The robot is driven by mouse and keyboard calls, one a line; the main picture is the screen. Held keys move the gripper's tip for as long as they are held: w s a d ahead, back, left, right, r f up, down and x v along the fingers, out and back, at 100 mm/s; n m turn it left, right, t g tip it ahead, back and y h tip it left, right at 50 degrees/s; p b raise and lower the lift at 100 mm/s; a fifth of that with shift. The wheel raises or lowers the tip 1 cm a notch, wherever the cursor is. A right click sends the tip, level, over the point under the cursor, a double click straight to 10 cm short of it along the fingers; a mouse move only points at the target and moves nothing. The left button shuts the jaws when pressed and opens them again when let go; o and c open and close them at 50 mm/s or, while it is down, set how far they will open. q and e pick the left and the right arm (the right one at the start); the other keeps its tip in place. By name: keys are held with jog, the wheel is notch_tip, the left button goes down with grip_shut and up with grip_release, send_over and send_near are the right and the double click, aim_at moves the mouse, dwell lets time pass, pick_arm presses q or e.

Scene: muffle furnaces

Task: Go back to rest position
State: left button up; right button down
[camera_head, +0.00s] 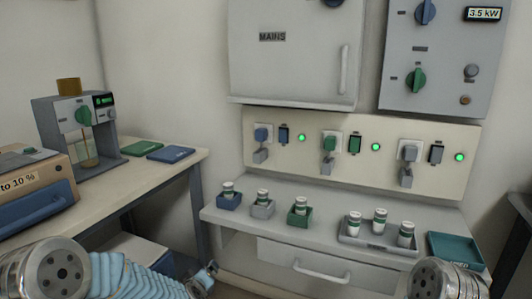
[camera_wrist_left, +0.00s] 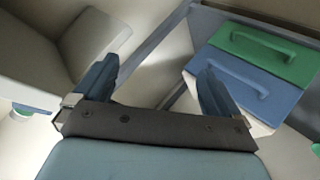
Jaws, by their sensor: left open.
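My left arm comes in at the bottom left of the head view, and its gripper (camera_head: 207,273) shows small and dark at the bottom edge, low beside the side table. In the left wrist view the two fingers of the left gripper (camera_wrist_left: 160,80) stand wide apart with nothing between them. Part of my right arm shows at the bottom right of the head view, but its gripper is out of the picture.
A side table (camera_head: 150,183) carries a stirring device (camera_head: 80,128). A drawer unit with blue (camera_wrist_left: 240,92) and green (camera_wrist_left: 268,48) fronts is near the left gripper. The wall bench (camera_head: 330,213) holds several lidded cups in trays; a green tray (camera_head: 455,250) looks empty.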

pick_arm(q)
jog(key=s+d+f+m+g+h, duration=0.2)
jog(key=s+d+f+m+g, duration=0.15)
jog(key=s+f, duration=0.75)
jog(key=s+d+f+m+g+h, duration=0.1)
jog(key=s+f+g, duration=0.3)
jog(key=s, duration=0.6)
jog(key=s+d+f+m+g+h, duration=0.2)
jog(key=s+d+f+m+g, duration=0.1)
jog(key=s+f, duration=0.5)
jog(key=s+d+g, duration=0.1)
jog(key=s, duration=0.2)
jog(key=shift+s+f, duration=0.15)
jog(key=shift+s, duration=0.1)
jog(key=shift+w, duration=0.1)
jog(key=shift+c, duration=0.3)
